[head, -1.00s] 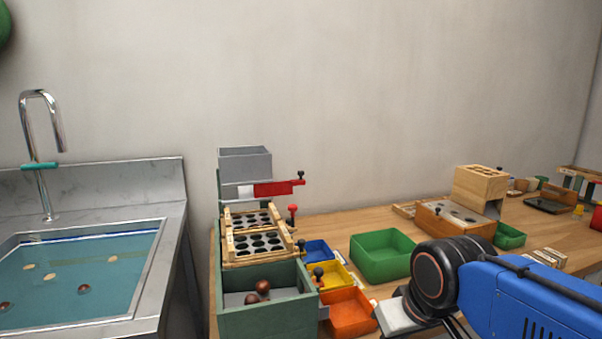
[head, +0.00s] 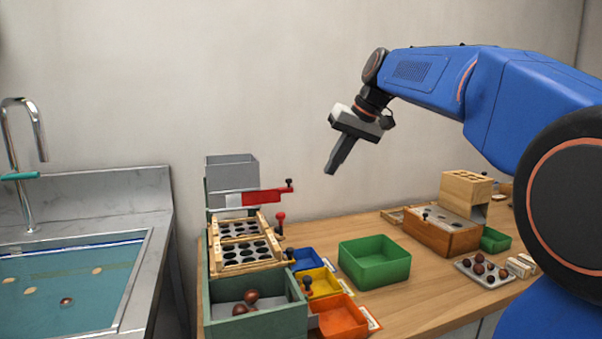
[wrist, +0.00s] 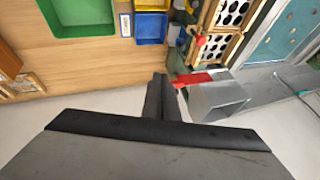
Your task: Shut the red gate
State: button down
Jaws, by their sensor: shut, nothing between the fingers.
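The red gate (head: 262,197) is a flat red plate with a black knob at its right end. It sticks out to the right under the grey hopper (head: 232,172), beside a white piece at its left. In the wrist view the red gate (wrist: 192,80) shows just right of my fingers, next to the grey hopper (wrist: 218,98). My gripper (head: 330,170) is shut and empty, in the air to the right of the gate and above the bench, pointing down and left. It also shows in the wrist view (wrist: 160,80). It does not touch the gate.
Below the hopper are wooden hole racks (head: 240,245), a red knob (head: 281,217) and a green box (head: 225,318) with chestnuts. Blue, yellow and orange bins stand right of it, then a green tray (head: 375,272). A sink (head: 75,275) is at left. The air around my gripper is clear.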

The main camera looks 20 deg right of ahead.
jog(key=w+d+r+y, duration=0.1)
jog(key=w+d+r, duration=0.25)
jog(key=w, duration=0.35)
jog(key=w+a+f, duration=0.4)
jog(key=a+f, duration=0.4)
jog(key=shift+w+a, duration=0.25)
jog(key=shift+a, duration=0.1)
jog(key=shift+f, duration=0.1)
send_near(268, 192)
jog(key=shift+w+d+f, duration=0.15)
jog(key=shift+w+f, duration=1.15)
